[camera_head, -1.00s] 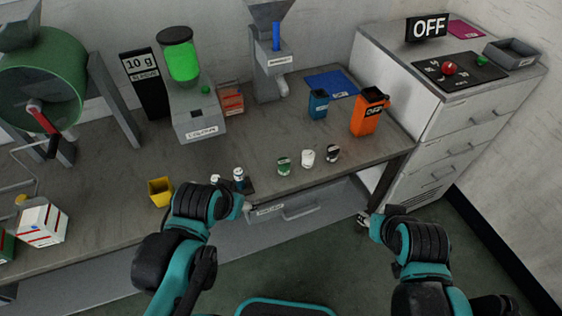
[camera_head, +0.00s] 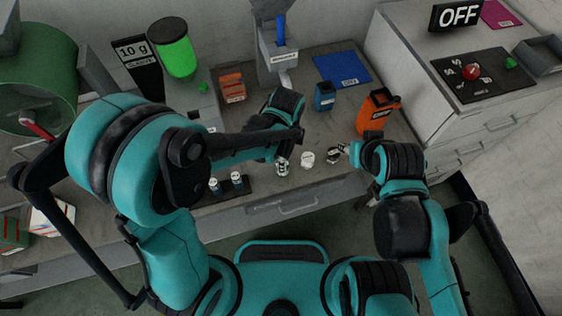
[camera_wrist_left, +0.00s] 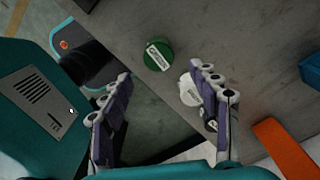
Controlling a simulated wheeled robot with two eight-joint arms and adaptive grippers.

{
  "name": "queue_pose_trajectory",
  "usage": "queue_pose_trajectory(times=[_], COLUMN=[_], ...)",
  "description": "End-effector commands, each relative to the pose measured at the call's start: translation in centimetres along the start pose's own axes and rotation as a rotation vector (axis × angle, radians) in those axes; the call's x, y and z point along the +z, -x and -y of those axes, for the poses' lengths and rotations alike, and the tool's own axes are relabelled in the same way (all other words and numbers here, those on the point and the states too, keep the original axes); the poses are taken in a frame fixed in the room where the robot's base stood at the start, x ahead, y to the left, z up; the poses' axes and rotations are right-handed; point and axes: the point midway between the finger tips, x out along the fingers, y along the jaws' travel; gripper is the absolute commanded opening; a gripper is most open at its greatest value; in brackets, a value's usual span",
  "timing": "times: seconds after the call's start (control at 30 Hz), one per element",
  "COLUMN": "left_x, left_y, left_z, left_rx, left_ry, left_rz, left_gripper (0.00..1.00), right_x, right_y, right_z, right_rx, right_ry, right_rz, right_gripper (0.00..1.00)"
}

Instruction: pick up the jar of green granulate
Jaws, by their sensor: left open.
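The jar of green granulate, with a labelled green lid (camera_wrist_left: 158,55), stands on the bench in the left wrist view. It is just beyond my left gripper (camera_wrist_left: 160,74), whose fingers are open and spread, with nothing between them. In the head view my left gripper (camera_head: 282,165) is over the jar's place, so the jar is mostly hidden there. A white jar (camera_head: 306,159) stands just right of it; it also shows in the left wrist view (camera_wrist_left: 187,92), partly behind a finger. My right gripper (camera_head: 346,153) is near a dark-lidded jar (camera_head: 332,156); its fingers are unclear.
The orange container (camera_head: 376,112) and the blue container (camera_head: 325,97) stand behind the jars. A dark tray (camera_head: 238,190) with two small vials is left of them at the bench's front edge. The hopper machine (camera_head: 279,62) stands further back. Bare bench lies around the jars.

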Motion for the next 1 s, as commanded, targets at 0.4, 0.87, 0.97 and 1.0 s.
queue_pose_trajectory(times=[0.4,0.87,0.97,1.0], left_x=[0.6,0.6,0.6,0.6], left_y=[-5.9,-6.2,-6.2,-6.2], left_z=[0.0,0.0,0.0,0.0], left_rx=[-0.002,-0.002,-0.002,-0.002], left_ry=[0.003,0.004,0.004,0.004], left_rz=[-0.001,-0.001,-0.001,-0.001], left_gripper=[0.61,0.19,0.07,0.07], right_x=[1.6,1.6,1.6,1.6], right_y=[-2.2,-2.2,-2.2,-2.2], right_z=[0.0,0.0,0.0,0.0], right_rx=[0.0,0.0,0.0,0.0], right_ry=[0.0,0.0,0.0,0.0], right_rz=[0.0,0.0,0.0,0.0], right_gripper=[0.4,0.4,0.4,0.4])
